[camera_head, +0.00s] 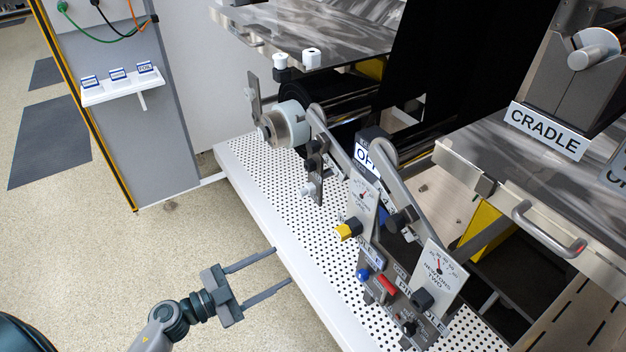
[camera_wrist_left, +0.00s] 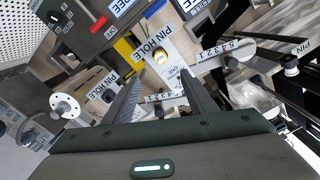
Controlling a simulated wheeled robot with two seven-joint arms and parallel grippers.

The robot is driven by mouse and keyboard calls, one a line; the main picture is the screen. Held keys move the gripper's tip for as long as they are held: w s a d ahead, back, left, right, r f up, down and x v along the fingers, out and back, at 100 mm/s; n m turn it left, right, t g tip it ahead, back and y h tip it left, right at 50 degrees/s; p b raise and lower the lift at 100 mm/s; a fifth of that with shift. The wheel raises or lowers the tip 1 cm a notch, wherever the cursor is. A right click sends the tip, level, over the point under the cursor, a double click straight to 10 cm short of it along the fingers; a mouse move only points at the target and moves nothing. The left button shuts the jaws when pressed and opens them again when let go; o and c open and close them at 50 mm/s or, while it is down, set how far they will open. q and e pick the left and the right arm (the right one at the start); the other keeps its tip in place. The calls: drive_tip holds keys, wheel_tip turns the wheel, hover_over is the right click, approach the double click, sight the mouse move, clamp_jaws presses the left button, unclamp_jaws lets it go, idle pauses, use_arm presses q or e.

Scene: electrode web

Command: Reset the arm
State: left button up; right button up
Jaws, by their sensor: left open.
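My left gripper (camera_head: 283,266) comes in from the lower left in the head view. Its two fingers are parallel and spread apart, with nothing between them. The fingertips are by the front edge of the white perforated platform (camera_head: 262,190), left of the control panel. I cannot tell how far the fingertips are from that panel. My right gripper is not in view.
The machine carries a NEWTONS TWO gauge (camera_head: 439,268), a red switch (camera_head: 387,285), a blue knob (camera_head: 362,275) and a yellow knob (camera_head: 348,229). A CRADLE sign (camera_head: 545,131) stands at right. A small white shelf (camera_head: 121,89) is at upper left.

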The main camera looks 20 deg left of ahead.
use_arm(q)
drive_tip(key=shift+f, duration=0.1)
drive_tip(key=a+f+n+y, duration=0.3)
drive_tip(key=f+n+y, duration=0.65)
drive_tip(key=f, duration=1.25)
drive_tip(key=s+d+f+n+g, duration=0.1)
drive_tip(key=s+d+f+g, duration=0.3)
drive_tip(key=s+f, duration=0.5)
drive_tip(key=s+d+f+g, duration=0.4)
drive_tip(key=s+f, duration=0.5)
drive_tip(key=f, duration=0.3)
drive_tip(key=shift+s+d+n+g+p, duration=0.35)
drive_tip(key=shift+d+g+p, duration=0.05)
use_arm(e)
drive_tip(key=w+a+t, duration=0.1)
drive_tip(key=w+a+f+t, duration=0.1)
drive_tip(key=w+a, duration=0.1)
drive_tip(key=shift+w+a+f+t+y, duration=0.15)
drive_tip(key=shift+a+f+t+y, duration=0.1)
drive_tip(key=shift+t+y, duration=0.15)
